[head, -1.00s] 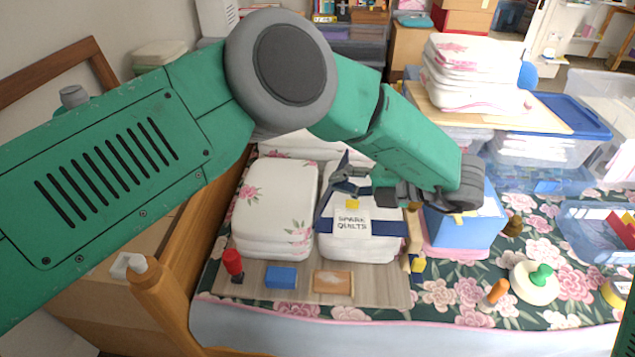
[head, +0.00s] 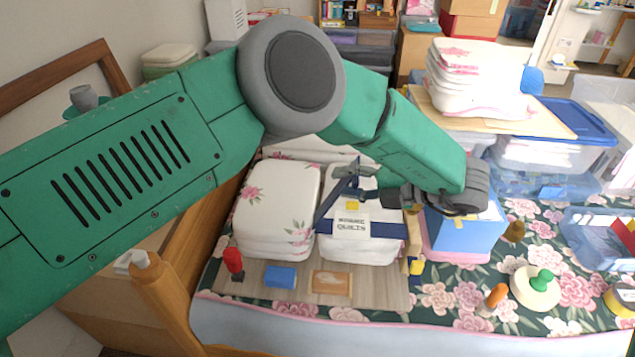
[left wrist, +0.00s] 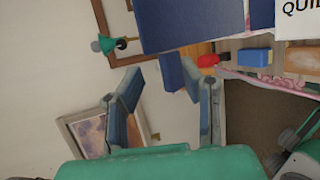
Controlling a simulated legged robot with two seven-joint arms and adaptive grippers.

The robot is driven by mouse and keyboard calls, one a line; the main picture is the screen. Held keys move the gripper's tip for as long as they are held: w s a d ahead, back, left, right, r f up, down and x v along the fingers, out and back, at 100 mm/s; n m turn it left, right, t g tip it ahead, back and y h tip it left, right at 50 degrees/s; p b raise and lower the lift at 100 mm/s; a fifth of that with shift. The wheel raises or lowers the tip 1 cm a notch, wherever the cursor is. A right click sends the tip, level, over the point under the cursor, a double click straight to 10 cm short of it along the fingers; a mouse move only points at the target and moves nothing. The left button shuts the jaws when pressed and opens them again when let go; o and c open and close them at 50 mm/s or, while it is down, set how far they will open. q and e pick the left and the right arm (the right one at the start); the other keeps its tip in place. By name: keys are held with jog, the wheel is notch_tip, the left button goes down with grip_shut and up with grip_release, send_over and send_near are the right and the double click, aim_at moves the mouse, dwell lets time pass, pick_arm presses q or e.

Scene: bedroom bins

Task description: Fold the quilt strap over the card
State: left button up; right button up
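The white card (head: 351,224), lettered with "QUILTS", lies on the front of the middle quilt stack (head: 360,252). A navy strap (head: 385,229) crosses the stack at the card's level. Its loose left part (head: 330,208) rises at a slant past the card's left side toward my left gripper (head: 350,180). In the left wrist view the gripper's two fingers (left wrist: 163,80) stand apart. A narrow blue strap piece (left wrist: 171,71) shows between the tips, nearer the right finger; contact cannot be told. The card's corner (left wrist: 298,20) is at that view's top right. My right gripper is out of view.
A floral quilt stack (head: 275,212) stands left, a blue bin (head: 465,232) right. In front on a board (head: 385,292) are a red-topped item (head: 233,262), a blue block (head: 281,277) and a wooden block (head: 332,283). A wooden bedpost (head: 165,295) is at front left.

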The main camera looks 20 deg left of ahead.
pick_arm(q)
jog(key=s+d+r+p, duration=0.2)
jog(key=s+r+p, duration=0.2)
jog(key=p, duration=0.2)
jog(key=shift+d+r+p, duration=0.3)
jog(key=shift+d+r, duration=0.05)
dwell(0.5)
jog(key=shift+s, duration=0.1)
